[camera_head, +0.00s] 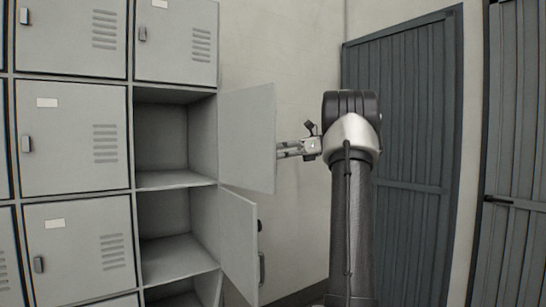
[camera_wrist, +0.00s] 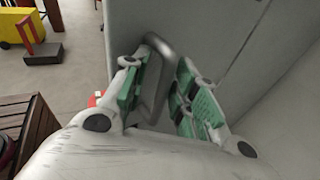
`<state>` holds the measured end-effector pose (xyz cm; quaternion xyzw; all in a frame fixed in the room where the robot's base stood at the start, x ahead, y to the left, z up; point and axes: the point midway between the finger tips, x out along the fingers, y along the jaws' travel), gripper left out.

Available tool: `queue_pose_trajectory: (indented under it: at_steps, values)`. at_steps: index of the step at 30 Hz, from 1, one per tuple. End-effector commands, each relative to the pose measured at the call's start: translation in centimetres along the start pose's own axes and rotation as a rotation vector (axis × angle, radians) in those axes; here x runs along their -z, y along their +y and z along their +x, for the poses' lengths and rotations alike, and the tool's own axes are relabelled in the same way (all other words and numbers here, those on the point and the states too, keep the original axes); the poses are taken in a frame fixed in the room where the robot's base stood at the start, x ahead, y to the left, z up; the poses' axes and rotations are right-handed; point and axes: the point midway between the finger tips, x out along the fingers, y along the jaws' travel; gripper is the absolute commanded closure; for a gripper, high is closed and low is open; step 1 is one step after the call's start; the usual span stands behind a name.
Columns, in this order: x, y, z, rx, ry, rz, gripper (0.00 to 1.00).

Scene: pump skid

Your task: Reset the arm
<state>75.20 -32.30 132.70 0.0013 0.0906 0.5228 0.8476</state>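My gripper (camera_head: 283,150) reaches left from my arm in the head view, its fingertips close to the outer face of the upper open locker door (camera_head: 248,138). In the wrist view, my gripper (camera_wrist: 164,78) has its two green-padded fingers spread apart. A grey loop handle (camera_wrist: 157,88) on the door (camera_wrist: 195,30) shows between the fingers, nearer the left one. Whether the left pad touches the handle I cannot tell. The head view does not show this handle; the door and fingers hide it.
Lower down, a second locker door (camera_head: 240,245) also stands open. The upper open compartment (camera_head: 160,137) looks empty. Closed lockers (camera_head: 75,138) fill the left. A dark panelled door (camera_head: 415,120) is behind my arm. A wooden slatted thing (camera_wrist: 30,125) and a yellow object (camera_wrist: 22,24) are left in the wrist view.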

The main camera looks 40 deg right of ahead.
Motion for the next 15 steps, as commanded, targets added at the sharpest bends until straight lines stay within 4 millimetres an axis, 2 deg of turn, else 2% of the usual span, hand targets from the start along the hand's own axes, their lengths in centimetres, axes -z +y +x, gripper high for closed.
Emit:
queue_pose_trajectory:
  at_steps: [1,6,15]
  values:
    - [-6.3,0.4,0.5,0.007,-0.152,-0.1,0.66]
    - [-8.0,0.6,0.2,0.005,-0.152,-0.097,0.66]
    - [-8.3,0.7,0.2,0.004,-0.153,-0.097,0.66]
